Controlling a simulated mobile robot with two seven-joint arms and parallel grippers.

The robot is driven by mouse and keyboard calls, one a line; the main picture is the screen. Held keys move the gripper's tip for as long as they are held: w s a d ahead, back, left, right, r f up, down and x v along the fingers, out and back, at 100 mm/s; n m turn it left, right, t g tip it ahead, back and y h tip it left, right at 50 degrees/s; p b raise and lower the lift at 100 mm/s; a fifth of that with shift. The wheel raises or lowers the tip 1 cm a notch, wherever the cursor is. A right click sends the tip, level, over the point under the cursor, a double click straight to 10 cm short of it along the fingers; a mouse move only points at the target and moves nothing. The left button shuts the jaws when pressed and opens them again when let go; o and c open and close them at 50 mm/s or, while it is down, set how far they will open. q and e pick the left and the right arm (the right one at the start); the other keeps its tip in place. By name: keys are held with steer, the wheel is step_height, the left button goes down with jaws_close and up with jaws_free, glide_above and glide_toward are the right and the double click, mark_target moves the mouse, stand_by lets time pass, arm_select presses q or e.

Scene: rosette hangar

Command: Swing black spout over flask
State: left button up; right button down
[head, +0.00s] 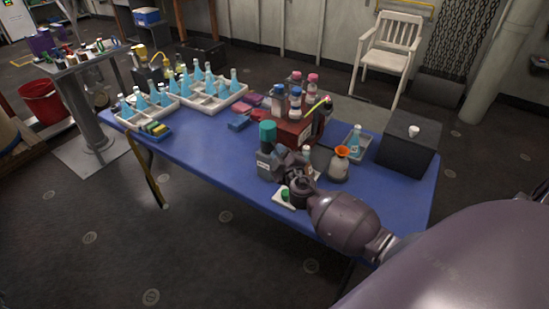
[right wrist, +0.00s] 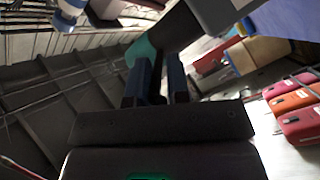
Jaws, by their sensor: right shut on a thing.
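A dispenser with a teal top (head: 267,132) and a grey body (head: 265,165) stands near the front edge of the blue table. My right gripper (head: 284,160) reaches in from the right and is shut beside it. In the right wrist view its two blue fingers (right wrist: 160,82) close on a dark piece (right wrist: 170,28), which looks like the black spout, with teal (right wrist: 141,50) beside it. The gripper hides most of the spout in the head view. A clear flask with an orange funnel (head: 341,153) stands to the right of the gripper, apart from it. My left gripper is out of view.
A small bottle (head: 306,153) stands close behind the gripper, and a white pad (head: 283,201) with a green cap lies in front. A red rack (head: 294,132) of bottles, a blue-liquid flask (head: 354,143) and a black box (head: 405,150) stand behind. The table's left front is clear.

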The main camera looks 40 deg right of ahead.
arm_select(q)
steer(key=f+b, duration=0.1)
steer(key=b, duration=0.1)
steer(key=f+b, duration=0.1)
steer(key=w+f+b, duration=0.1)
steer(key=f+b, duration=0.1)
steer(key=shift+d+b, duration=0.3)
arm_select(e)
steer(key=d+n+y, duration=0.1)
steer(key=n+y, duration=0.1)
steer(key=y, duration=0.1)
steer(key=d+n+y, duration=0.2)
steer(key=y, duration=0.2)
steer(key=w+d+n+y, duration=0.1)
steer(key=n+y, duration=0.2)
steer(key=shift+d+r, duration=0.15)
steer(key=shift+d, duration=0.1)
steer(key=shift+y, duration=0.4)
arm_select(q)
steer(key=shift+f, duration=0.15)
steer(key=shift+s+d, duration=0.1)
arm_select(e)
steer(key=c, duration=1.2)
jaws_free()
steer(key=shift+s, duration=0.1)
